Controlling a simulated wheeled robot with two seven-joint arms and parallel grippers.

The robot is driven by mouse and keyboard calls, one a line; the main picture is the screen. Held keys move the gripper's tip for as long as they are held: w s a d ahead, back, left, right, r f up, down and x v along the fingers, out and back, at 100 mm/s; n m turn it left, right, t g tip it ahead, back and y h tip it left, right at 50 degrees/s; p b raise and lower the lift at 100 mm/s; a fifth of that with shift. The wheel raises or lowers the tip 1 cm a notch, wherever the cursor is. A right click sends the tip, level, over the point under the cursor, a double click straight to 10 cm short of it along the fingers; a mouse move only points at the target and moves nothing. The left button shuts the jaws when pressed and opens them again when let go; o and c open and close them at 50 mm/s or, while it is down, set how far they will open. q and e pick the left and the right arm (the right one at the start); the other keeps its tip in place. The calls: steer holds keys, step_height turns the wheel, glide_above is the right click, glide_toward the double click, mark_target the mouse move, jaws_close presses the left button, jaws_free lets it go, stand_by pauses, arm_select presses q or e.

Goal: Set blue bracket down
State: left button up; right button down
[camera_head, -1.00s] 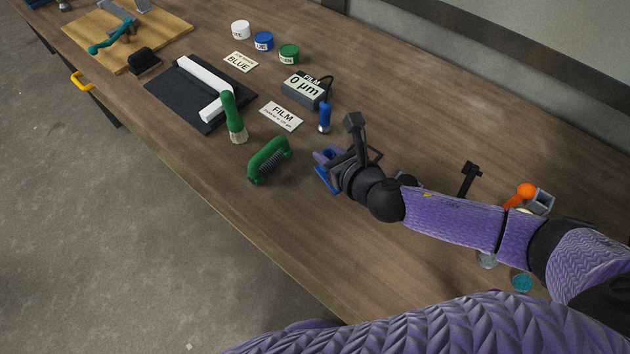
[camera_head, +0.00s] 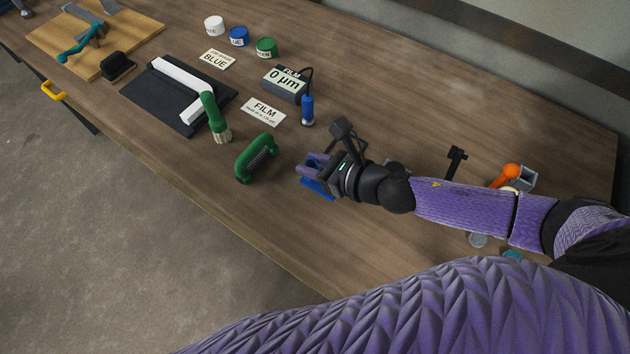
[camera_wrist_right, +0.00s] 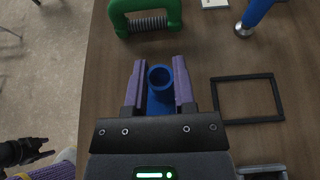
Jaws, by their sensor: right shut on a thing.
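The blue bracket (camera_wrist_right: 160,78) sits between the two purple fingers of my right gripper (camera_wrist_right: 158,84) in the right wrist view, with a round hollow end showing. In the head view my right gripper (camera_head: 311,168) is shut on the bracket (camera_head: 318,188), whose blue plate shows low, at or just above the tabletop. I cannot tell whether it touches the wood. The rest of the bracket is hidden by the gripper.
A green clamp-like tool (camera_head: 256,158) lies left of the bracket. A black square frame (camera_wrist_right: 248,98) lies to its right in the wrist view. Bare wood lies in front, toward the table edge.

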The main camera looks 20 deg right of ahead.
step_height(320, 180, down, 4)
steer(key=shift+f+b, duration=0.1)
steer(key=shift+b, duration=1.05)
steer(key=shift+r, duration=0.25)
steer(key=shift+f, duration=0.15)
steer(key=shift+c, duration=2.2)
jaws_free()
steer(key=shift+r+p, duration=0.3)
steer(key=v, duration=1.2)
steer(key=shift+f, duration=0.15)
